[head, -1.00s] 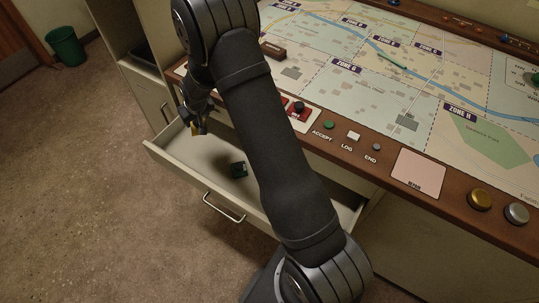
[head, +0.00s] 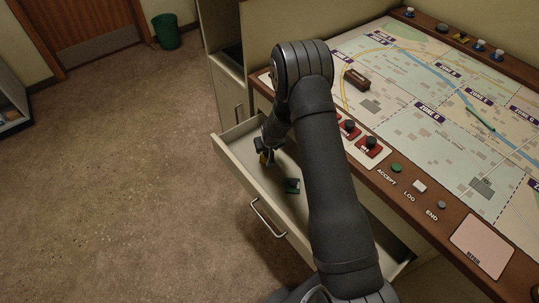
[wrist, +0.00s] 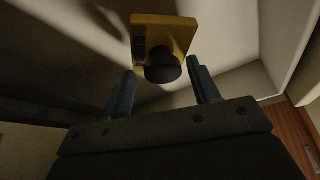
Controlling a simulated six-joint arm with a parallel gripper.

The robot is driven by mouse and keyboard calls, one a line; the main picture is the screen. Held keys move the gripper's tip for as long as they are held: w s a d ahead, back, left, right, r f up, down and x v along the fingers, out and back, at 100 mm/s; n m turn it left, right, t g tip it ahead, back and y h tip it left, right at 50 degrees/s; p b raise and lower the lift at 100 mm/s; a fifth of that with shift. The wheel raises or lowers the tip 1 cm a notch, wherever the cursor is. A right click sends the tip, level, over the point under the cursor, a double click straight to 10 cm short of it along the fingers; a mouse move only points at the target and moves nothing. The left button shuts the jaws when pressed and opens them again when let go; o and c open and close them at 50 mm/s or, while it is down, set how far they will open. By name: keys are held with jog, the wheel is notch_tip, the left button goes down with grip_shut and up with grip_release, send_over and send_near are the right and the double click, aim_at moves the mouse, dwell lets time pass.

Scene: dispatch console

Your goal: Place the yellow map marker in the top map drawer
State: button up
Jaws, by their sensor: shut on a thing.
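The yellow map marker (wrist: 160,32) is a square yellow piece with a round black knob, between the fingertips of my gripper (wrist: 162,70) in the wrist view. My gripper (head: 266,149) is shut on it. I cannot tell whether the marker touches the drawer floor. My arm hides the drawer's right part.
A cabinet (head: 228,90) stands at the left.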

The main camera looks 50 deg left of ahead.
aim_at(268, 153)
jog(key=shift+f, duration=1.9)
jog(key=shift+f, duration=0.1)
jog(key=o, duration=1)
jog(key=shift+r, duration=0.4)
jog(key=v, duration=1.1)
jog(key=shift+d+r, duration=0.2)
jog(key=shift+d, duration=0.05)
jog(key=shift+a+f, duration=0.1)
jog(key=shift+f, duration=0.05)
